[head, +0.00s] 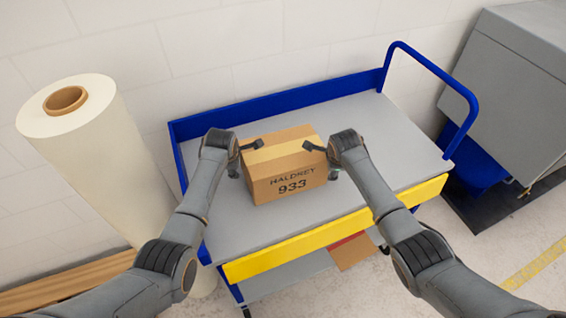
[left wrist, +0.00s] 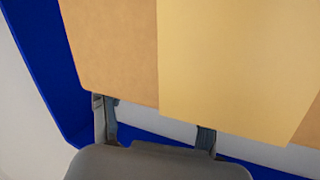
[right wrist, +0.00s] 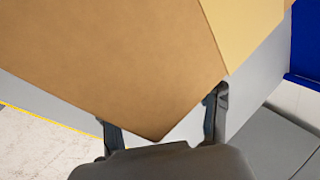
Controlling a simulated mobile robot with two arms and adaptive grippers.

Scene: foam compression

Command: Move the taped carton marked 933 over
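The taped carton marked HALDREY 933 (head: 285,184) is upright over the grey deck of a blue cart (head: 390,150), with pale tape across its top. I cannot tell for sure whether its base touches the deck. My left gripper (head: 241,158) is at the carton's left side, fingers spread. My right gripper (head: 323,160) is at its right side, fingers also spread. The carton fills much of the left wrist view (left wrist: 110,45) and the right wrist view (right wrist: 110,60), close to the fingertips. Neither gripper is closed around it; contact is hard to judge.
The cart has a blue rear rim, a yellow front edge (head: 335,230) and a blue handle (head: 440,75) at right. The deck is clear right of the carton. A large wrapped roll (head: 90,150) stands left; a grey cabinet (head: 515,80) stands right. A brown item (head: 353,252) shows below the deck.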

